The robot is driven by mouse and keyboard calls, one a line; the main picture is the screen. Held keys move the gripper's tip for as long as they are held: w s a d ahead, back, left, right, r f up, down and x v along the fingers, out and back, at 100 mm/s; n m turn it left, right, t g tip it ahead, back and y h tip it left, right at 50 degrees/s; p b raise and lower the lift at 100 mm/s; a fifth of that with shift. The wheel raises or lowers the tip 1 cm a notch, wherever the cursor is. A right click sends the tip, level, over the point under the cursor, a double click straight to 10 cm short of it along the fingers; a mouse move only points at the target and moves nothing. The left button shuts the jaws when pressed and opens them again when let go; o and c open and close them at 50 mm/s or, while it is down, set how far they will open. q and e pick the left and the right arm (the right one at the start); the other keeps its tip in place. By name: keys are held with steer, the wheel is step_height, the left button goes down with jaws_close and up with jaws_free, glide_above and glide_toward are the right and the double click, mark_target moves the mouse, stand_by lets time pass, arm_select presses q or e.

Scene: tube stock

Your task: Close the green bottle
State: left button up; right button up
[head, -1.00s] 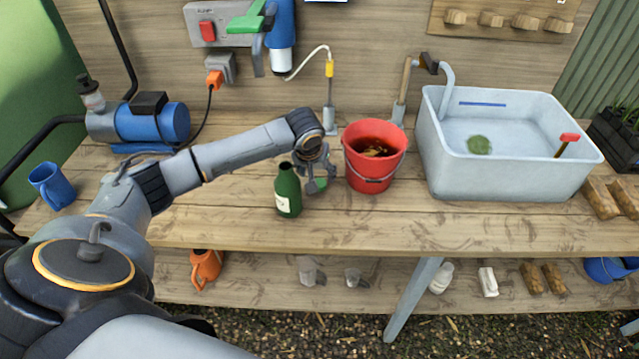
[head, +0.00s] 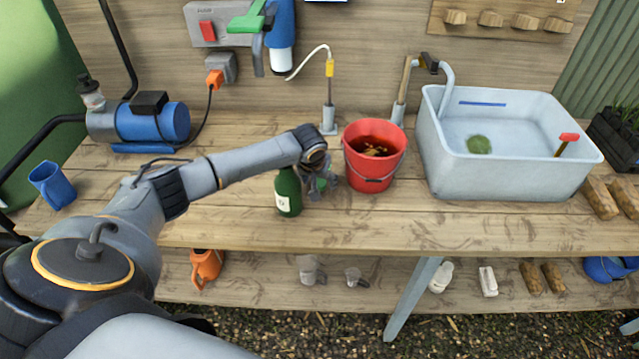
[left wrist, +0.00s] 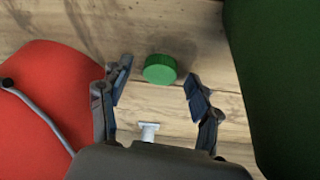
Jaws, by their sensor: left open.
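The green bottle (head: 288,194) with a pale label stands upright on the bench; my left wrist now hides its top in the head view. It is a dark green shape (left wrist: 290,85) at the right of the left wrist view. A round green cap (left wrist: 160,69) lies on the wood between the bottle and the red bucket. My left gripper (head: 322,188) is over this gap, just right of the bottle. Its fingers are open, on either side of the cap in the wrist view, and hold nothing. My right gripper is not in view.
The red bucket (head: 371,184) with brown contents stands close to the right of my left gripper. Further right is a pale sink tub (head: 505,178). A blue mug (head: 52,187) and a blue pump (head: 160,124) are at the left. The bench front is clear.

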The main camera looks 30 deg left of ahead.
mark_target(319, 185)
arm_select(q)
steer(key=c, duration=0.8)
steer(key=shift+r, duration=0.1)
step_height(319, 185, up, 10)
steer(key=shift+f+b, duration=0.1)
steer(key=shift+b, duration=0.35)
